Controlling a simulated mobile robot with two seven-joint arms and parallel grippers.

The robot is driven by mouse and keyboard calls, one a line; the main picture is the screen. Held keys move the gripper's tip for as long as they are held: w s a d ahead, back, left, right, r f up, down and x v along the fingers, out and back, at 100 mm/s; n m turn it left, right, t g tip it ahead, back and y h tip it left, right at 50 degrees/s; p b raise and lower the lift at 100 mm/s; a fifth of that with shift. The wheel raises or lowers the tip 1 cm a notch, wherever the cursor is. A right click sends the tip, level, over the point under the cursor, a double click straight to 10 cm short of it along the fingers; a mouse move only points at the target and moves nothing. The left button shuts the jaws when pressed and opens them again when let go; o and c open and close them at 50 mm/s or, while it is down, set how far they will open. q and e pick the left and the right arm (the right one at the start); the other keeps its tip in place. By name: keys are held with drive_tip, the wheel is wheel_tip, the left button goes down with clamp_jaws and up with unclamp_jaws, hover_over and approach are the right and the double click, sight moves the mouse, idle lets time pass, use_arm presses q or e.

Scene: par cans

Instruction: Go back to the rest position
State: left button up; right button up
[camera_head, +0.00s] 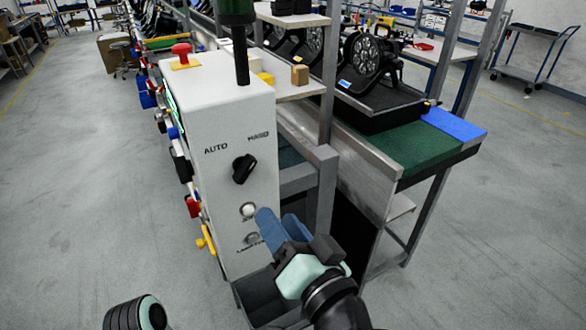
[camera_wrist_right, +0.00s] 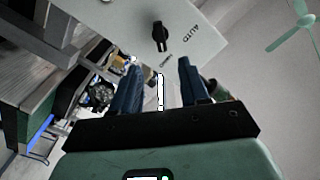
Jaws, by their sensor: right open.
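My right gripper (camera_head: 280,222) has blue fingers and is in front of the lower part of a white control box (camera_head: 222,110), near its lower buttons. In the right wrist view the two fingers (camera_wrist_right: 160,85) stand apart with a clear gap, and nothing is held between them. I cannot tell from the head view whether a finger touches the box. The box has a black AUTO/HAND knob (camera_head: 244,169), which also shows in the right wrist view (camera_wrist_right: 160,37). A pale round button (camera_head: 248,210) sits below the knob. My left gripper is not in view.
A red mushroom button (camera_head: 181,52) tops the box. A workbench with a green mat (camera_head: 420,140) and a black lamp (camera_head: 368,62) stands behind to the right, with metal posts close to my right gripper. Open grey floor (camera_head: 80,190) lies to the left.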

drive_tip(key=w+d+f+g+h+p, duration=0.15)
drive_tip(key=w+f, duration=0.25)
drive_tip(key=f, duration=0.7)
drive_tip(key=w+d+f+g+h+p, duration=0.1)
drive_tip(key=w+d+f+g+h, duration=0.15)
drive_tip(key=f, duration=0.95)
drive_tip(key=s+d+f+g+h+p, duration=0.1)
drive_tip(key=s+d+f+g, duration=0.15)
drive_tip(key=f, duration=0.55)
drive_tip(key=s+d+f+g+h+p, duration=0.15)
drive_tip(key=d+f, duration=0.25)
drive_tip(key=f, duration=0.5)
drive_tip(key=s+d+f+m+g+p, duration=0.1)
drive_tip(key=s+d+f+g, duration=0.2)
drive_tip(key=s+f, duration=0.5)
drive_tip(key=s+d+f+m+g+p, duration=0.1)
drive_tip(key=s+f+g, duration=0.4)
drive_tip(key=s, duration=0.9)
wheel_tip(320, 180, down, 3)
drive_tip(key=shift+d+f+m+p, duration=0.1)
drive_tip(key=shift+d+m+p, duration=0.2)
drive_tip(key=shift+d+p, duration=0.7)
drive_tip(key=shift+d, duration=0.1)
